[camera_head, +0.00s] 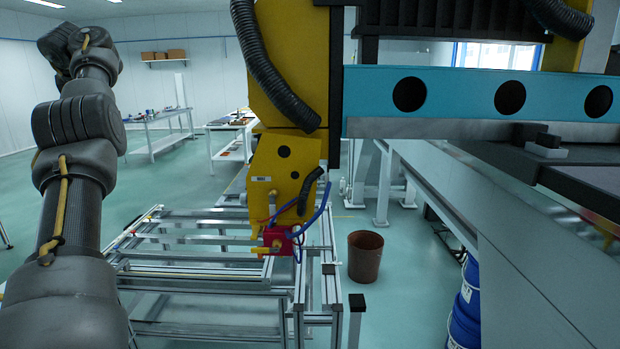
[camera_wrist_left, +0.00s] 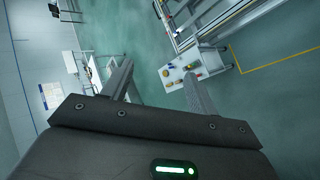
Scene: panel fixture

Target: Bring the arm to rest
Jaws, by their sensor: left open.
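My left arm (camera_head: 75,210) rises along the left side of the head view, bent near the top. Its gripper is not clearly seen there. In the left wrist view my left gripper (camera_wrist_left: 158,85) shows two grey fingers spread wide apart. Nothing is between the fingers, and they point out over the floor, well clear of any surface. My right arm and right gripper do not show in either view.
An aluminium frame (camera_head: 215,275) stands ahead, with a yellow machine (camera_head: 285,170) over it. A blue beam (camera_head: 450,93) and a grey table fill the right. A brown bin (camera_head: 365,256) and blue drums (camera_head: 466,310) stand on the floor. A white table (camera_wrist_left: 180,72) lies beyond the fingers.

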